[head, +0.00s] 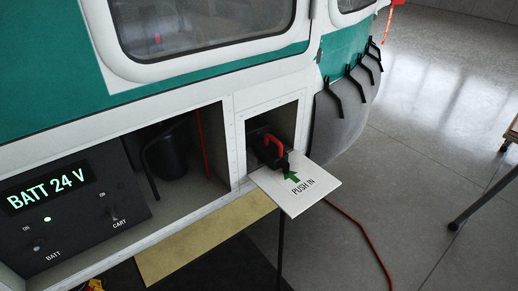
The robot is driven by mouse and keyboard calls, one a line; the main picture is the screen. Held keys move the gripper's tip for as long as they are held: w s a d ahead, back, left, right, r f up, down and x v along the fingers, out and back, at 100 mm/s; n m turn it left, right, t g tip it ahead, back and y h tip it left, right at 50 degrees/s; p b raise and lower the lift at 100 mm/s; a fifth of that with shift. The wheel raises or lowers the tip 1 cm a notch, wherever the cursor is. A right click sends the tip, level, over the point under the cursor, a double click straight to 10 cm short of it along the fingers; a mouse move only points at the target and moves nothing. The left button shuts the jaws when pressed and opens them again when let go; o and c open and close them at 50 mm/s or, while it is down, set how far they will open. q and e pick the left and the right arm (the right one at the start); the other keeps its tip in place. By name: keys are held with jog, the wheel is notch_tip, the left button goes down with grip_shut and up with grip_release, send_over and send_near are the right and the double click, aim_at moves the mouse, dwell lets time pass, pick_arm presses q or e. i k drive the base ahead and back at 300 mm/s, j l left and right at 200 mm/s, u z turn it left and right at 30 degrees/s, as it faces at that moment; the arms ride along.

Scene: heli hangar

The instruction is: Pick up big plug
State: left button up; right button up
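A black plug-like body with a red handle (274,146) sits in the small square opening in the helicopter's side. I take it for the big plug. Its front end reaches over the inner edge of a white flap (305,197) marked "PUSH IN" with a green arrow. How far it sits in a socket is hidden inside the dark opening. Neither of my grippers shows in the head view, and nothing is touching the plug.
A panel (75,205) reading "BATT 24 V" stands in the larger bay at left. A red cable (362,235) runs along the floor below the flap. Dark table-like legs (480,200) stand at the right edge. The floor (430,130) between is clear.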

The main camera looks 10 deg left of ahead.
aim_at(273, 154)
jog(key=i+l+u, duration=0.15)
jog(key=l+u, duration=0.3)
jog(key=i+l+u, duration=0.15)
jog(key=l+u, duration=0.15)
jog(key=u, duration=0.2)
jog(key=l+u, duration=0.45)
